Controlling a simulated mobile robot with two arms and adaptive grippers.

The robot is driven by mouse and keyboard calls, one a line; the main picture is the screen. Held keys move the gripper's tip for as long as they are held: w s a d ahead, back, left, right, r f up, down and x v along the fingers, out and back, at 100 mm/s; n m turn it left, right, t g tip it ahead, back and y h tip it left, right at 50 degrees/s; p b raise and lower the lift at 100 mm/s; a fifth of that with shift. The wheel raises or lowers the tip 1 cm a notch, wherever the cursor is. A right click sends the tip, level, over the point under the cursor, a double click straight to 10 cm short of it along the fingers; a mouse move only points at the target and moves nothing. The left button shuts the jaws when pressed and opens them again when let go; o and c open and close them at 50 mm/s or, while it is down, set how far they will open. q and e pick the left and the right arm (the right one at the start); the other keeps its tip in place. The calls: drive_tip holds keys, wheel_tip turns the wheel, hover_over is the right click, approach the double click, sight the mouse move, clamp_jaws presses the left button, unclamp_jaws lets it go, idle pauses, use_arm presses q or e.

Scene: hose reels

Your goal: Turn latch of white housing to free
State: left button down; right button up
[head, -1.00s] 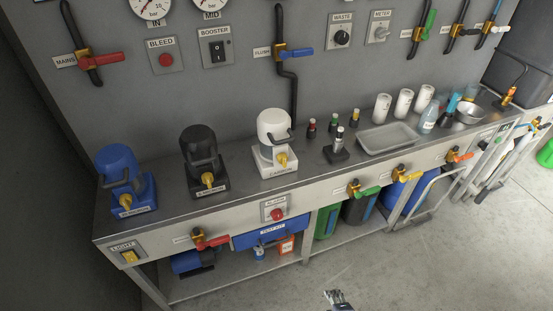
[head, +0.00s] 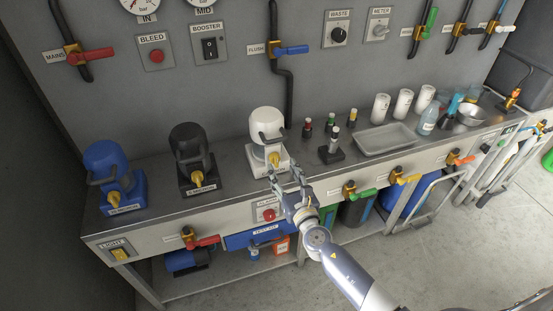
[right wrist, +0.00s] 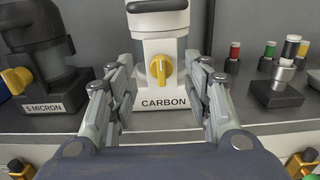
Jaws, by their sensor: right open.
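The white housing (head: 267,130) stands on the steel bench, with a dark handle at its upper part and a white base lettered CARBON. Its yellow latch (head: 274,158) is on the front. In the right wrist view the latch (right wrist: 160,68) shows upright between and beyond my fingers. My right gripper (head: 284,174) is in front of the housing's base, at the bench's front edge. In the right wrist view my right gripper (right wrist: 161,90) is open and empty, fingers apart on either side of the housing. I see no contact with the latch. My left gripper is not in view.
A black housing (head: 189,150) and a blue housing (head: 106,167) stand to the left. A dark stand (head: 331,155), small bottles and a grey tray (head: 387,139) are to the right. A red button (head: 269,214) and valves line the bench front.

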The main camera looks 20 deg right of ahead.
sight(277, 160)
drive_tip(key=w, duration=0.6)
drive_tip(key=shift+a, duration=0.1)
drive_tip(key=shift+b, duration=0.3)
drive_tip(key=c, duration=1)
